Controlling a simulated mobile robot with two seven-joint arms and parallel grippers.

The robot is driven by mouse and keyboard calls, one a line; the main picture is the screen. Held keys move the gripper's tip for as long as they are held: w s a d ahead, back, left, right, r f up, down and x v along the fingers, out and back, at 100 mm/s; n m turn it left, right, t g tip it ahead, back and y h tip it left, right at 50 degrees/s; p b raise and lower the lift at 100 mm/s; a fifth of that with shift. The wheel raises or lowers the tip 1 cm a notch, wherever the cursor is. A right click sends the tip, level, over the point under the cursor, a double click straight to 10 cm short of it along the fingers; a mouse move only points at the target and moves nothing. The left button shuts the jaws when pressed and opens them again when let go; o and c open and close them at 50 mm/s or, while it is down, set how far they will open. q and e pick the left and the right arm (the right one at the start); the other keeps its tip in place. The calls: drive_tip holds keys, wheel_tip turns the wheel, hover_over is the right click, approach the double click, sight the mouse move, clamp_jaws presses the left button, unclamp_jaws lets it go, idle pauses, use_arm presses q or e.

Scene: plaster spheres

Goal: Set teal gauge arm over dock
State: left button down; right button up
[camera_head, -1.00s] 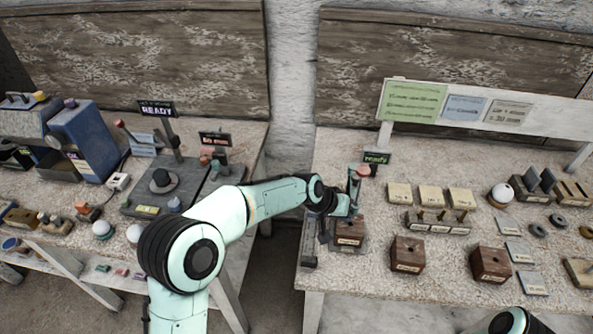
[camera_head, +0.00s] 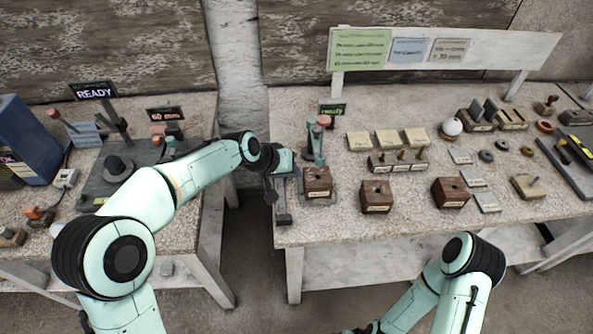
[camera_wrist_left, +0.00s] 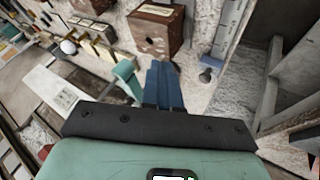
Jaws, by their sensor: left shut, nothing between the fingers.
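The teal gauge arm (camera_head: 314,142) stands upright at the left edge of the right-hand table, beside a red-topped post. In the wrist view a teal piece (camera_wrist_left: 128,78), apparently this arm, lies just left of my fingers. A brown labelled block (camera_head: 317,181) sits on a grey plate in front of it; it also shows in the wrist view (camera_wrist_left: 156,28). I cannot tell which part is the dock. My left gripper (camera_head: 294,170) is at the table's left edge, left of the block. Its blue fingers (camera_wrist_left: 162,72) are together and empty. My right arm shows at lower right; its gripper is out of view.
Two more brown blocks (camera_head: 376,195) stand to the right, with tan blocks (camera_head: 387,140) behind them. A gap separates this table from the left table (camera_head: 205,200). A dark bar (camera_head: 282,208) lies along the table's left edge.

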use_arm(q)
drive_tip(key=s+a+r, duration=0.1)
drive_tip(key=s+r, duration=0.2)
drive_tip(key=r, duration=0.2)
drive_tip(key=shift+s, duration=0.2)
drive_tip(key=shift+r, duration=0.1)
drive_tip(key=shift+a, duration=0.1)
